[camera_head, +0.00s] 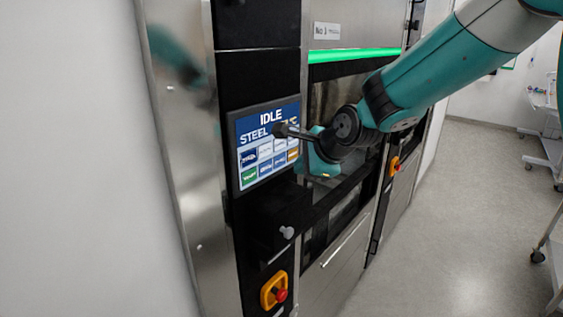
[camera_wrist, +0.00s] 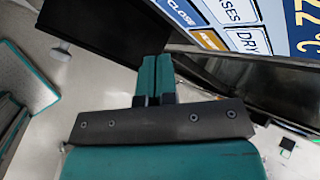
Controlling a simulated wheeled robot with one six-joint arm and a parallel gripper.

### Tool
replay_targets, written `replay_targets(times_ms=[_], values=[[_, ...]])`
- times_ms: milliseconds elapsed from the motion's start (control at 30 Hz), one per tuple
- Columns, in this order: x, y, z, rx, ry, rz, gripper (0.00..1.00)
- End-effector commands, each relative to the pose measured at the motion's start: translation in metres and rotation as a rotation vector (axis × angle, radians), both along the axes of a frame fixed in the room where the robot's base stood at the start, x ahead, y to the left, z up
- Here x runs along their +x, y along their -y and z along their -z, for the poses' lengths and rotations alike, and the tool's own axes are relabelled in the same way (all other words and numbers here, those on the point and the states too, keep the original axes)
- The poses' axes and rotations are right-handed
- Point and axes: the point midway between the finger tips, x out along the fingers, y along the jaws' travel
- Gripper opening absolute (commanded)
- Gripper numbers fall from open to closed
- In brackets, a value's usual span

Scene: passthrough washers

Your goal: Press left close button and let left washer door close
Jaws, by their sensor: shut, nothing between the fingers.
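The left washer has a touch screen (camera_head: 267,145) reading IDLE and STEEL, with rows of coloured buttons. In the wrist view, the blue CLOSE button (camera_wrist: 180,12) shows at the screen's edge beside a yellow button. My gripper (camera_head: 283,131) is in front of the screen's right part and covers some of its text. In the wrist view, its teal fingers (camera_wrist: 152,76) are together and empty, beside and below the screen. I cannot tell whether they touch it. The left washer's dark glass front (camera_head: 330,98) is partly behind my arm; whether its door is open is unclear.
A green light strip (camera_head: 352,54) runs above the glass front. A red and yellow emergency stop (camera_head: 275,291) sits below the screen, and another (camera_head: 395,165) is farther right. Grey floor (camera_head: 460,200) is clear to the right, with a trolley (camera_head: 548,135) at the edge.

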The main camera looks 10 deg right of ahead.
Motion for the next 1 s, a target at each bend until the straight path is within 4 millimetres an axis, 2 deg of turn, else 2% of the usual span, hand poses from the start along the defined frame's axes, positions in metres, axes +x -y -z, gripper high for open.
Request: replay_targets(times_ms=[200, 367, 867, 1000], values=[[-0.018, 0.013, 0.0, 0.001, 0.001, 0.001, 0.0], [-0.024, 0.017, 0.0, -0.001, 0.001, 0.0, 0.0], [-0.025, 0.017, 0.0, -0.001, 0.0, -0.003, 0.0], [-0.041, 0.008, 0.008, -0.065, -0.001, -0.108, 0.0]])
